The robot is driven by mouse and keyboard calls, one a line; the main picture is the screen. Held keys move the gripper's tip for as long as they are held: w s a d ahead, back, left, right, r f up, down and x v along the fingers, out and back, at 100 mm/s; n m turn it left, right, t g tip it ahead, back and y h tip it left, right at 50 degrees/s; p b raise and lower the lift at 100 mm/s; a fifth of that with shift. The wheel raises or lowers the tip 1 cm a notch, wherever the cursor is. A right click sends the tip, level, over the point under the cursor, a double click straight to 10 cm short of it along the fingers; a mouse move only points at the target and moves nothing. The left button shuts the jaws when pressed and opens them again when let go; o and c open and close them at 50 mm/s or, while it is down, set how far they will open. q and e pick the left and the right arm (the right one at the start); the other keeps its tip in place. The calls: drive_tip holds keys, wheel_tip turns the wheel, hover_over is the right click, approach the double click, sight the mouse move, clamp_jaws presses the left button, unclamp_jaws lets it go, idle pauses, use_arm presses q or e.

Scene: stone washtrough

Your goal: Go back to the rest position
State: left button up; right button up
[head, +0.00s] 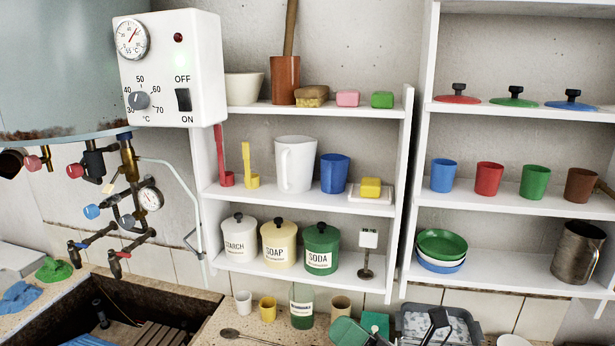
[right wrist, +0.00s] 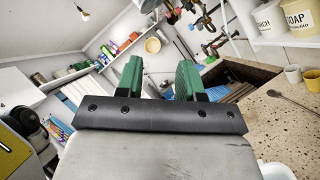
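My left gripper is not in the head view.
A sunken basin (head: 45,318) lies at lower left. A spoon (head: 240,335), a white cup (head: 243,302), a yellow cup (head: 267,309) and a labelled green bottle (head: 302,312) stand on the counter near the right gripper. Shelves (head: 290,272) hold jars, cups and jugs.

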drive_tip(key=s+d+f+m+t+h, duration=0.1)
drive_tip(key=d+f+m+t+h, duration=0.1)
drive_tip(key=d+f+m+h, duration=0.75)
drive_tip(key=s+d+f+m+t+h, duration=0.3)
drive_tip(key=m+h, duration=0.7)
drive_tip(key=m, duration=0.9)
drive_tip(key=s+d+f+m+g, duration=0.1)
drive_tip(key=s+f+m+g, duration=0.3)
drive_tip(key=s+f+g, duration=0.4)
drive_tip(key=s+d+f+m+g, duration=0.1)
drive_tip(key=s+f+m+g, duration=0.4)
drive_tip(key=s, duration=0.5)
wheel_tip(320, 180, down, 32)
drive_tip(key=n+g+b, duration=0.2)
drive_tip(key=b, duration=0.4)
drive_tip(key=s+d+f+b, duration=0.1)
drive_tip(key=s+f+b, duration=0.1)
drive_tip(key=s+f, duration=0.6)
drive_tip(key=s+d+f+g+b, duration=0.1)
drive_tip(key=s+f+b, duration=0.1)
drive_tip(key=s+f, duration=0.6)
wheel_tip(320, 180, down, 4)
drive_tip(key=shift+s+d+r+y, duration=0.15)
drive_tip(key=shift+s+d+y, duration=0.15)
drive_tip(key=shift+y, duration=0.05)
